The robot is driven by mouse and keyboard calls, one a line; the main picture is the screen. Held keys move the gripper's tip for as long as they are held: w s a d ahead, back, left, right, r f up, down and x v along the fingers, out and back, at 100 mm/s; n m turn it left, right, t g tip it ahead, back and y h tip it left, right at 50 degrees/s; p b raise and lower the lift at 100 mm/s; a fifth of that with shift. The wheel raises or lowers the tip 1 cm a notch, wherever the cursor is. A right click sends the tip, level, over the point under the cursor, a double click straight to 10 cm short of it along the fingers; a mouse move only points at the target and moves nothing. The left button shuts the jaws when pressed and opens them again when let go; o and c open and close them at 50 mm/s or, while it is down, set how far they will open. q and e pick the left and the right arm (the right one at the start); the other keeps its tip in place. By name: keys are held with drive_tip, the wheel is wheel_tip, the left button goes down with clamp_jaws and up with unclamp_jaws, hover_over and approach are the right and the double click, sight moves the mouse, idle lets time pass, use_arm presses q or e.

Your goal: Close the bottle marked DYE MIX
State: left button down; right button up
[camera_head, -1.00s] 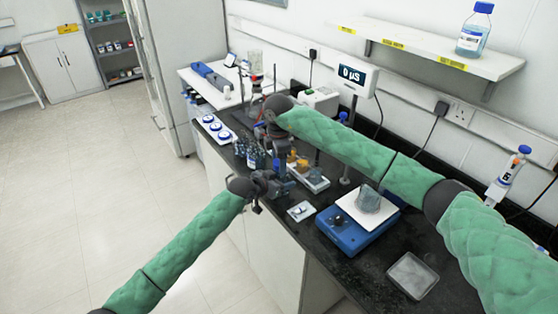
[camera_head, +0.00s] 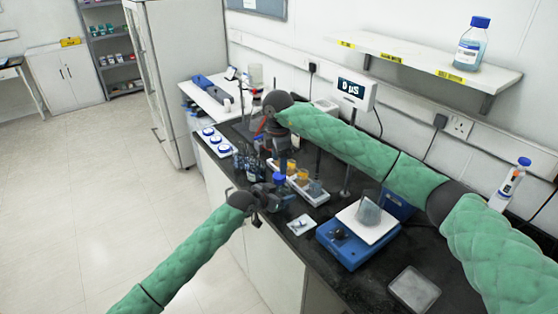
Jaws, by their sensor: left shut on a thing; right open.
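A bottle with a blue cap (camera_head: 279,179) stands at the bench's front edge; I cannot read its label, so I cannot tell whether it is the one marked DYE MIX. My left gripper (camera_head: 264,194) is at its near side and appears shut on this bottle, partly hiding it. My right gripper (camera_head: 271,138) is open and points down above the bench, behind and left of the bottle, apart from it. Its fingertips are small and hard to make out.
Several small dark bottles (camera_head: 243,162) stand left of the grippers. A shelf bottle (camera_head: 471,45) stands above.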

sight(279, 175)
wheel_tip(279, 175, up, 7)
drive_tip(key=w+d+t+h, duration=0.1)
drive_tip(key=w+d, duration=0.1)
drive_tip(key=f+n, duration=0.1)
drive_tip(key=n, duration=0.5)
drive_tip(key=s+f+n, duration=0.1)
drive_tip(key=n, duration=0.4)
drive_tip(key=f+n+g, duration=0.1)
drive_tip(key=f+n, duration=0.1)
drive_tip(key=n, duration=0.4)
drive_tip(key=shift+s+a+n, duration=0.25)
drive_tip(key=shift+a+n, duration=0.05)
drive_tip(key=n, duration=0.4)
drive_tip(key=shift+s+a+f, duration=0.2)
drive_tip(key=shift+s+f, duration=0.05)
drive_tip(key=shift+f, duration=0.1)
drive_tip(key=n, duration=0.4)
drive_tip(key=shift+a+n+y, duration=0.25)
drive_tip(key=shift+n+y, duration=0.05)
drive_tip(key=n, duration=0.4)
drive_tip(key=shift+s+a, duration=0.1)
drive_tip(key=shift+a, duration=0.1)
drive_tip(key=n, duration=0.5)
drive_tip(key=shift+a, duration=0.1)
drive_tip(key=shift+f, duration=0.1)
drive_tip(key=shift+f, duration=3.9)
